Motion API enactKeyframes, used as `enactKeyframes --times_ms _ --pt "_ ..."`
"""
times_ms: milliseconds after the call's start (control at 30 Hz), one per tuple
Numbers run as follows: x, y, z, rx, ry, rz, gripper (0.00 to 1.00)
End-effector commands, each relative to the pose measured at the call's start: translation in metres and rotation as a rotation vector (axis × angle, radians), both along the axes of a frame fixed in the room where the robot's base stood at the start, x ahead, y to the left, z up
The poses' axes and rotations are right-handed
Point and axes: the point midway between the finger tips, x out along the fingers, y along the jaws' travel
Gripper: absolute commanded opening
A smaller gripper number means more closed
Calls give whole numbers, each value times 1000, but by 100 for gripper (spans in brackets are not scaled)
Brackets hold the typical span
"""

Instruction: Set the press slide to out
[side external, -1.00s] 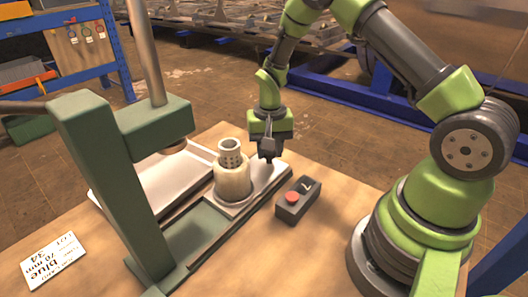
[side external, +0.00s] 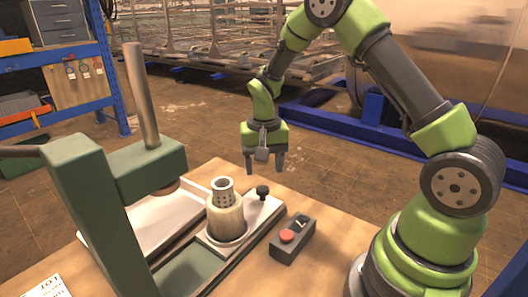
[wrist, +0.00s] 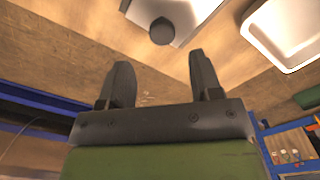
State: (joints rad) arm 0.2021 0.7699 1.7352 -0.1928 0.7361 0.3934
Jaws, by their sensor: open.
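The press slide (side external: 265,208) is a pale plate on the green press base. A black knob (side external: 263,191) stands at its right end, and a cream cylinder with a perforated metal sleeve (side external: 226,214) sits on it. The cylinder stands to the right of the press ram (side external: 166,188), clear of it. My gripper (side external: 264,167) is open and empty, above and behind the knob, apart from it. In the wrist view the slide's end (wrist: 188,10) and knob (wrist: 162,31) show beyond my spread fingers (wrist: 160,64).
A dark box with a red button (side external: 287,237) sits right of the slide. A white tray (side external: 150,222) lies behind the press; it also shows in the wrist view (wrist: 288,62). The green press column (side external: 90,205) stands left. Bare wooden table lies around the button box.

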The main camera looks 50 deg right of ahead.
Motion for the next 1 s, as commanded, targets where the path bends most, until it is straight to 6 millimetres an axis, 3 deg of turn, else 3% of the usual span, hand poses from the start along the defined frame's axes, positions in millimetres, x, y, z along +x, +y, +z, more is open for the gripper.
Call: enactKeyframes --times_ms 100,233,733,867,1000 --pt "1 0 22 -1 -6 -1 59" --pt "1 0 37 -1 -4 -2 59" --pt "-2 3 51 0 -18 8 59" --pt "-11 14 85 3 -86 46 59" --pt "-37 34 134 11 -198 115 59"
